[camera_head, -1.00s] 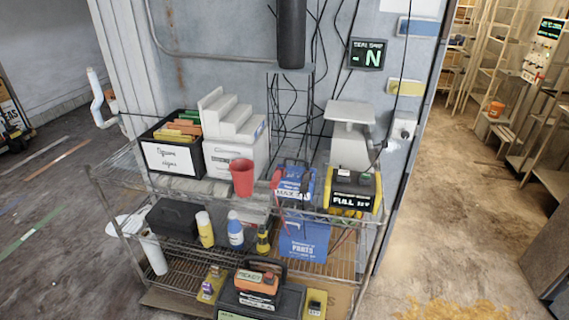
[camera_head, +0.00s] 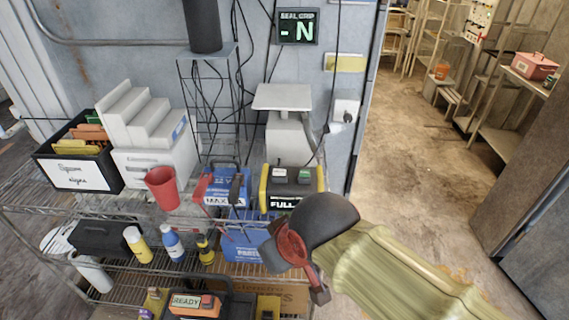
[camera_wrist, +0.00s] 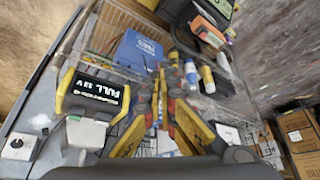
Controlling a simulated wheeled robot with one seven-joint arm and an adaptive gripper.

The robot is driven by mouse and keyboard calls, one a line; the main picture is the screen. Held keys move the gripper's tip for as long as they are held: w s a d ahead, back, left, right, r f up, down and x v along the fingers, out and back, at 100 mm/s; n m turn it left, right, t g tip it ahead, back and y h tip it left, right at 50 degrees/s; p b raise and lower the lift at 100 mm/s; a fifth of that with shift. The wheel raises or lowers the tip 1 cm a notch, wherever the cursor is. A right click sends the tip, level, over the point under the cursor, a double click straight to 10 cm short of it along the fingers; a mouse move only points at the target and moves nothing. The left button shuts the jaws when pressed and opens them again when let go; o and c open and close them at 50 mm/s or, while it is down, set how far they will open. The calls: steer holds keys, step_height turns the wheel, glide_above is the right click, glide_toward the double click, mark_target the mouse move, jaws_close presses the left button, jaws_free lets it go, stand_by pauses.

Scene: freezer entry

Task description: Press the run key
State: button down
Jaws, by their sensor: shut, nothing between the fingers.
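A yellow-and-black unit (camera_head: 290,187) whose display starts "FULL" stands on the upper rack shelf, with a white and a green key on top. It also shows in the wrist view (camera_wrist: 93,92), reading "FULL 12 V". A dark unit with a "READY" display (camera_head: 186,302) and a red key (camera_head: 207,302) stands on the lower shelf. I see no readable "run" label. My gripper (camera_head: 318,290) is in front of the rack, below and right of the yellow unit. In the wrist view its yellow-and-black fingers (camera_wrist: 166,90) are shut and empty, apart from the yellow unit.
A blue unit (camera_head: 226,190), red cup (camera_head: 162,187), white stepped box (camera_head: 150,125) and grey post with a plate (camera_head: 283,97) crowd the upper shelf. Bottles (camera_head: 172,243) stand below. Cables hang behind. The floor on the right (camera_head: 420,180) is clear.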

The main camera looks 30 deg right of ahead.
stand_by(0.3)
step_height(320, 180, up, 9)
steer(key=m+g+h+p, duration=0.3)
steer(key=h+p, duration=0.2)
steer(key=p, duration=2.4)
glide_above(305, 174)
steer(key=w, duration=0.2)
steer(key=shift+s+d+r, duration=0.1)
steer(key=shift+d+r, duration=0.05)
steer(key=shift+d, duration=0.1)
step_height(305, 174, down, 8)
steer(key=b, duration=0.5)
steer(key=shift+f+b, duration=0.4)
steer(key=shift+b, duration=0.3)
